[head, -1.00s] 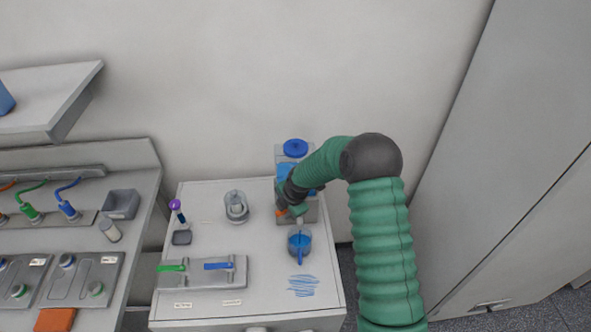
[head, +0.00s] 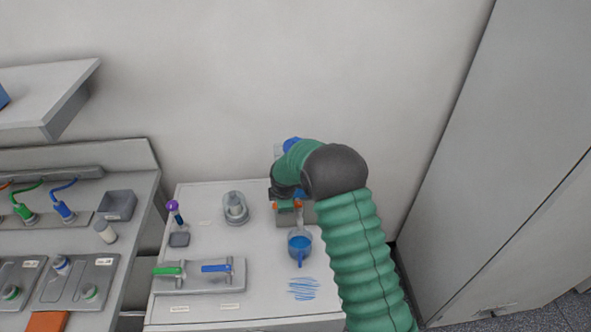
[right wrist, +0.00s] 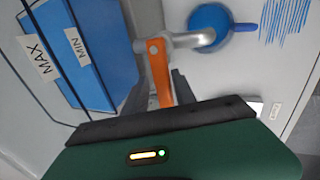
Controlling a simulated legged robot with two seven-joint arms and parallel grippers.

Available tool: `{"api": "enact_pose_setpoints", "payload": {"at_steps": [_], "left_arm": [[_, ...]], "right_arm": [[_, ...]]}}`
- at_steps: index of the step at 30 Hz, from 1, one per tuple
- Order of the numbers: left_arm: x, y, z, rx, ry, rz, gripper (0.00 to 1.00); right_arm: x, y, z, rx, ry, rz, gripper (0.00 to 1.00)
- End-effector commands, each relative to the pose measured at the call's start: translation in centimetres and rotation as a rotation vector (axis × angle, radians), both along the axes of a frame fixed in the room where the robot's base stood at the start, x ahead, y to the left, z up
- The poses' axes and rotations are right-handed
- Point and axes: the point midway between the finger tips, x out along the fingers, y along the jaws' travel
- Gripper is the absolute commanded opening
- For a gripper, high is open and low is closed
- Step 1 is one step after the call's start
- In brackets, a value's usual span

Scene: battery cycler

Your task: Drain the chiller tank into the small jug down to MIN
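The chiller tank shows in the right wrist view (right wrist: 105,45) with blue liquid and MAX and MIN labels. The liquid's edge lies between the two labels. Its orange tap lever (right wrist: 158,72) sits between the dark fingers of my right gripper (right wrist: 157,92); I cannot tell whether they press on it. In the head view my right arm hides most of the tank. The small jug (head: 300,246) stands under the silver spout (right wrist: 185,40) with blue liquid in it and its handle toward the front. My left gripper is not in view.
A plate with a green lever (head: 167,271) and a blue lever (head: 216,268) lies left of the jug. A glass-like vessel (head: 235,208) and a purple-topped tool (head: 173,207) stand behind it. Blue scribble marks (head: 303,288) are on the top in front of the jug.

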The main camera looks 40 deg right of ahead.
Motion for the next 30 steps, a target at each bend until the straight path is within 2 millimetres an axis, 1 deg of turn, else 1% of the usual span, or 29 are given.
{"api": "enact_pose_setpoints", "payload": {"at_steps": [5,18,21,24,30], "left_arm": [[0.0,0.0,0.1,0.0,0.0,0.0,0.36],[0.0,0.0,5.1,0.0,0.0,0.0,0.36],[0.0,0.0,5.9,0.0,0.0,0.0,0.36],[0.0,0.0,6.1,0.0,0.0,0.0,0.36],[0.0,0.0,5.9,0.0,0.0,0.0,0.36]], "right_arm": [[-0.1,0.1,0.1,0.001,0.002,0.001,0.32],[-1.6,0.9,6.2,0.001,0.002,0.002,0.32],[-1.9,1.1,7.2,0.002,0.003,0.002,0.32],[-2.1,1.2,7.6,0.002,0.003,0.002,0.32],[-2.1,1.2,7.4,0.002,0.003,0.002,0.32]]}}
